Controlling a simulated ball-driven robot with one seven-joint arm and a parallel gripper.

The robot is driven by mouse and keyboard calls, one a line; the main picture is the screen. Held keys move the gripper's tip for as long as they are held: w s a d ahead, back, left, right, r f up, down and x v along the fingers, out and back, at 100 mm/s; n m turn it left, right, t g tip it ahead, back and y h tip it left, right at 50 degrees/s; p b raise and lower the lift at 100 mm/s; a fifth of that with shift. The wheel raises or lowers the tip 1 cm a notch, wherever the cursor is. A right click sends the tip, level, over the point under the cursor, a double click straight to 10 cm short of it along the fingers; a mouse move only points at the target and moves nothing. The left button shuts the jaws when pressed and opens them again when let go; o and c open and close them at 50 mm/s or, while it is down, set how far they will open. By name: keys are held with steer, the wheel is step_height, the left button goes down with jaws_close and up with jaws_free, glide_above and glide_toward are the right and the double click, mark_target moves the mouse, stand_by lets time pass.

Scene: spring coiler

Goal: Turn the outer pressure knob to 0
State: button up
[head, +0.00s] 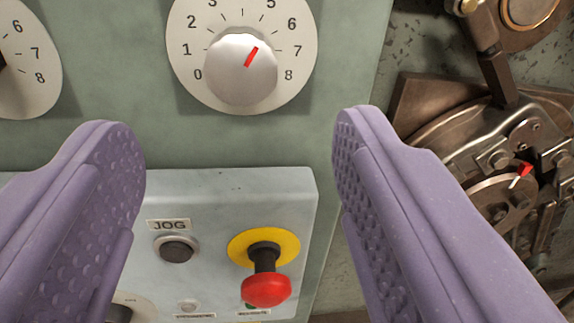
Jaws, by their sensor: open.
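A silver pressure knob (236,75) with a red pointer line sits on a round white dial (182,72) at the top centre. The dial is marked 0 to 8, with its top edge cut off. The red line points up and right, close to the 5. My gripper (236,122) is open, with purple ribbed fingers at left and right. The knob shows in the gap between and beyond the fingertips, and neither finger touches it. No label tells which knob is the outer one.
A second dial (36,85) is cut off at the left edge. Below the knob, a grey control box (215,200) juts out with a black JOG button (176,249) and a red emergency button (266,288) on a yellow ring. Coiler machinery (470,150) stands at right.

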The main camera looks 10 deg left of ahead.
mark_target(240, 70)
steer(key=b+x, duration=0.1)
steer(key=x, duration=0.6)
steer(key=shift+w+a+b, duration=0.15)
steer(key=shift+w+b, duration=0.1)
steer(key=shift+b, duration=0.05)
steer(key=shift+c, duration=0.4)
steer(key=c, duration=1)
